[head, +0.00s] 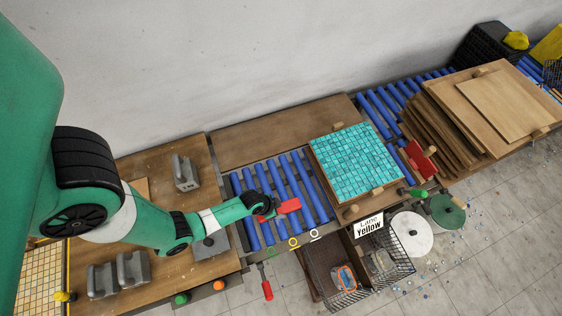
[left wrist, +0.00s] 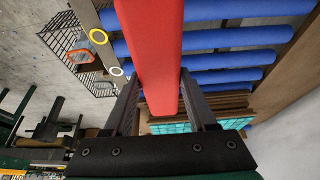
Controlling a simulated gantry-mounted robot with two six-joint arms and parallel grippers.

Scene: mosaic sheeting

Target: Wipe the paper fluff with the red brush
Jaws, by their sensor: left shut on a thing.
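My left gripper (head: 268,207) is shut on the red brush (head: 290,206). It holds the brush over the blue rollers, left of the mosaic sheet. In the left wrist view the red brush (left wrist: 150,45) fills the space between the two dark fingers (left wrist: 160,105); its bristles cannot be made out. The teal mosaic sheet (head: 355,162) lies on a wooden board to the right of the brush, apart from it. It shows partly in the left wrist view (left wrist: 235,123). I cannot make out any paper fluff on the sheet. My right gripper is not in view.
The blue rollers (head: 318,203) run under the gripper. Stacked wooden boards (head: 457,128) and a red block (head: 418,158) are at right. Grey tools (head: 133,268) stand on the left bench.

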